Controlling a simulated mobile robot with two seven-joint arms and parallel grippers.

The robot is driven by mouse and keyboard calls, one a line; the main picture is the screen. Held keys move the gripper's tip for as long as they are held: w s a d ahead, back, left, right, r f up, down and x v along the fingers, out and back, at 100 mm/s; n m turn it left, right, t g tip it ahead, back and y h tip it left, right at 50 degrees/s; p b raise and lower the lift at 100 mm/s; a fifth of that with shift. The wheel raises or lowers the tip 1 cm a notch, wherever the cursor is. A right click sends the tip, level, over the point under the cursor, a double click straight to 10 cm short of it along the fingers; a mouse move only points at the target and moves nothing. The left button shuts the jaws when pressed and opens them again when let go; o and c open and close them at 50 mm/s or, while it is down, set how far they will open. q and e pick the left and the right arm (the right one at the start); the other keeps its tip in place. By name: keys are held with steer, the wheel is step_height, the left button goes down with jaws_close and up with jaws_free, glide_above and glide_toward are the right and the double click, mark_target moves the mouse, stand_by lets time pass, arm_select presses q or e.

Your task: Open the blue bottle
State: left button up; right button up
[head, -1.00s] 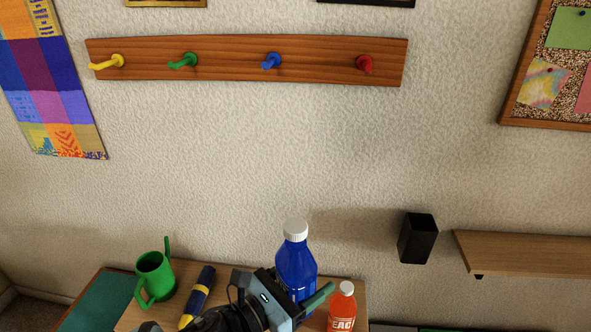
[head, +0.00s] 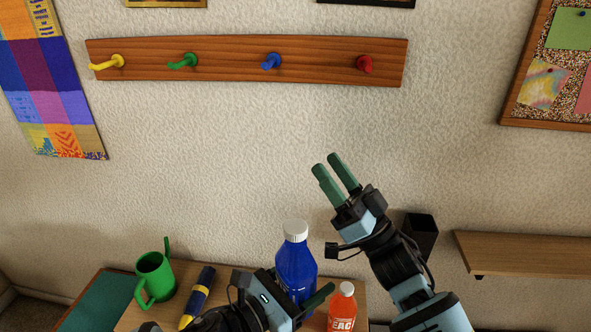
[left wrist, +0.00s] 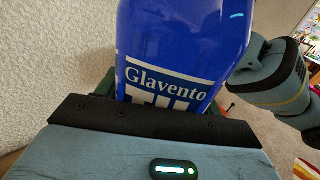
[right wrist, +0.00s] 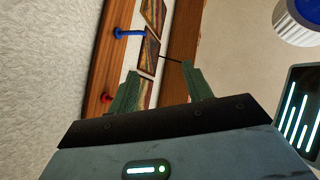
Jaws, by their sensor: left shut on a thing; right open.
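The blue bottle (head: 296,268) stands upright on the small table, with its white cap (head: 295,230) on. My left gripper (head: 299,299) is shut on the bottle's body, below the cap; one green finger shows in front of it. The left wrist view shows the bottle's label (left wrist: 165,85) close up between the fingers. My right gripper (head: 328,165) is open and empty, above and to the right of the cap, its fingers pointing up and left. Its two spread fingers also show in the right wrist view (right wrist: 161,78), with nothing between them.
An orange bottle (head: 342,308) with a white cap stands just right of the blue one. A green watering can (head: 154,276) and a blue-and-yellow flashlight (head: 199,295) are to the left. A black holder (head: 424,234) and a wooden shelf (head: 520,252) are on the wall at right.

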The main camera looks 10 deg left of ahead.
steer(key=s+a+r+n+g+y, duration=0.35)
steer(key=r+n+g, duration=0.55)
steer(key=g, duration=0.3)
steer(key=s+a+r+n+g+h, duration=0.3)
steer(key=s+a+n+g+h, duration=0.7)
steer(key=h, duration=0.3)
steer(key=m+t+h, duration=0.5)
steer(key=t+h, duration=0.4)
steer(key=h, duration=0.5)
glide_above(296, 226)
steer(key=shift+y, duration=0.25)
steer(key=f, duration=0.6)
steer(key=shift+s+a, duration=0.3)
steer(key=shift+a, duration=0.05)
steer(key=shift+w+d+r+t, duration=0.15)
steer(key=shift+d+t, duration=0.1)
steer(key=shift+t, duration=0.05)
steer(key=shift+w+d, duration=0.1)
steer(key=shift+f, duration=4)
